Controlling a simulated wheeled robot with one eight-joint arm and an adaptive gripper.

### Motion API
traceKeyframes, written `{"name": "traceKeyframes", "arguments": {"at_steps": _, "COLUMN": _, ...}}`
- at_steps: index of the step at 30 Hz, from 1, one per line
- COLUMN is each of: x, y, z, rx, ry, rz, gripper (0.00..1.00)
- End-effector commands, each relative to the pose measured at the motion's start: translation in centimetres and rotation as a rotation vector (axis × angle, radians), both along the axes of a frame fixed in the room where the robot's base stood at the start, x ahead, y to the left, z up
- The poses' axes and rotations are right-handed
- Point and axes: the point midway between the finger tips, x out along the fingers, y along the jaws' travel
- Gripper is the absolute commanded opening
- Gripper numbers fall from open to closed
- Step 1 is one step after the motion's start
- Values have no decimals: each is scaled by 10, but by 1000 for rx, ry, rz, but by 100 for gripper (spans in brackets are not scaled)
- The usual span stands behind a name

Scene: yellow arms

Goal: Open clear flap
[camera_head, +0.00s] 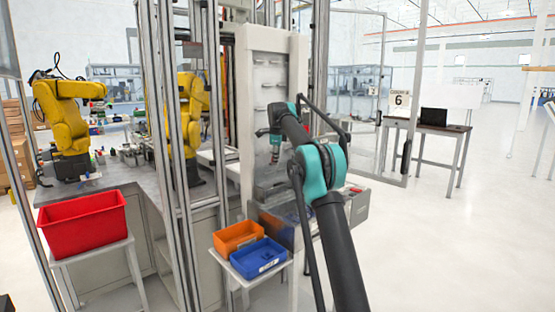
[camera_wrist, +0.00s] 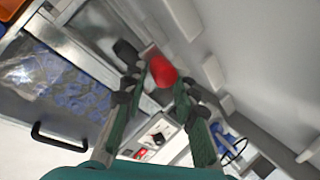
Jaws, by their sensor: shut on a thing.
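My gripper (camera_head: 275,154) reaches down in front of a white-framed machine (camera_head: 243,110) in the head view. In the wrist view, the fingers of my gripper (camera_wrist: 164,86) are closed on a red rounded knob (camera_wrist: 163,70). Whether the knob belongs to the clear flap is not clear. A see-through sheet (camera_wrist: 40,65), possibly the clear flap, lies over blue pieces at the left of the wrist view. In the head view a glassy panel (camera_head: 268,178) shows faintly below my gripper; its edges are hard to make out.
A black bar handle (camera_wrist: 62,143) is at the wrist view's lower left. An orange bin (camera_head: 237,237) and a blue bin (camera_head: 259,258) stand on a small table below the machine. Metal posts rise left of it. Open floor (camera_head: 455,235) lies to the right.

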Motion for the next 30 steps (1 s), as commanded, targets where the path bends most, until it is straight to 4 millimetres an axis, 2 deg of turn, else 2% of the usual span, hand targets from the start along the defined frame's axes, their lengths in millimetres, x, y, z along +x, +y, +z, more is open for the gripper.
{"name": "traceKeyframes", "arguments": {"at_steps": 1, "x": 2, "y": 5, "z": -2, "rx": 6, "ry": -6, "rz": 2, "gripper": 0}}
{"name": "traceKeyframes", "arguments": {"at_steps": 9, "x": 3, "y": 6, "z": -3, "rx": 7, "ry": -6, "rz": 4, "gripper": 0}}
{"name": "traceKeyframes", "arguments": {"at_steps": 10, "x": 3, "y": 6, "z": -3, "rx": 7, "ry": -6, "rz": 4, "gripper": 29}}
{"name": "traceKeyframes", "arguments": {"at_steps": 13, "x": 2, "y": 5, "z": -3, "rx": 5, "ry": -5, "rz": 4, "gripper": 41}}
{"name": "traceKeyframes", "arguments": {"at_steps": 23, "x": -1, "y": 3, "z": 2, "rx": 3, "ry": -2, "rz": 3, "gripper": 42}}
{"name": "traceKeyframes", "arguments": {"at_steps": 26, "x": -5, "y": 3, "z": 12, "rx": 3, "ry": -2, "rz": 3, "gripper": 42}}
{"name": "traceKeyframes", "arguments": {"at_steps": 30, "x": -17, "y": 4, "z": 35, "rx": 2, "ry": -2, "rz": 3, "gripper": 42}}
